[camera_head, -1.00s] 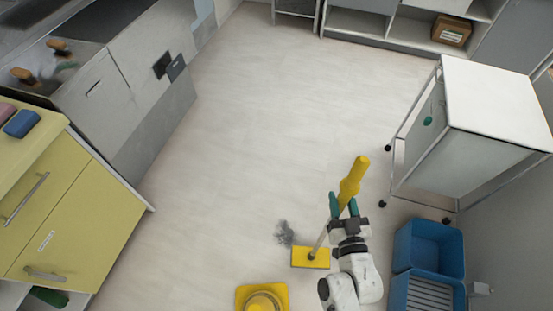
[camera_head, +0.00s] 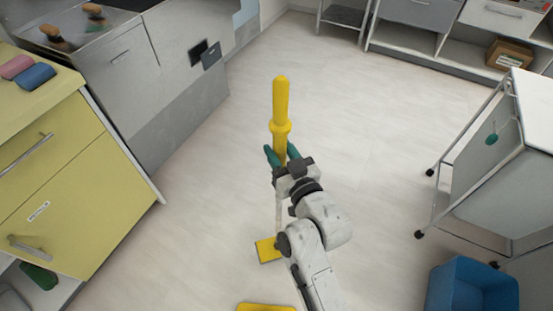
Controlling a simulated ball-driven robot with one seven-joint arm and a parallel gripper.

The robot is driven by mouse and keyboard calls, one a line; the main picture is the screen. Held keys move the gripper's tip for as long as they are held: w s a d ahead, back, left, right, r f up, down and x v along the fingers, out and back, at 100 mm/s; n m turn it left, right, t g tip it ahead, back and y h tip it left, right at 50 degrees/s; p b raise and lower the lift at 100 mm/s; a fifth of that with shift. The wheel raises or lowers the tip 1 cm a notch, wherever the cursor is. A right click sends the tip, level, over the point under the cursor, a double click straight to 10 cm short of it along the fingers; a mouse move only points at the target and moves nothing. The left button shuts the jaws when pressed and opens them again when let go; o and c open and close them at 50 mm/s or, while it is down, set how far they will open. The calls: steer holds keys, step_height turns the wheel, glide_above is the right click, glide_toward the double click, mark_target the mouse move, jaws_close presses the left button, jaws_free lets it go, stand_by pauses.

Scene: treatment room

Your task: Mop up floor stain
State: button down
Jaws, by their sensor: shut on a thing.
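The mop has a thick yellow handle (camera_head: 281,100) standing nearly upright in the picture. My gripper (camera_head: 281,154), with green fingers, is shut around the handle below its collar. The mop's flat yellow head (camera_head: 268,251) is down at the floor (camera_head: 210,215), just left of my arm, which covers part of it. The dark grey floor stain does not show now. I cannot tell whether it is under the mop head or hidden behind my arm.
A yellow object (camera_head: 265,308) is cut off at the bottom edge. A yellow cabinet (camera_head: 70,205) stands left, a white trolley (camera_head: 490,190) and a blue bin (camera_head: 470,288) right. Floor between the cabinets and trolley is clear.

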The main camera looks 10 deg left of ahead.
steer(key=shift+a, duration=0.4)
step_height(320, 180, down, 5)
steer(key=b, duration=0.4)
steer(key=shift+r, duration=0.1)
steer(key=shift+w, duration=0.15)
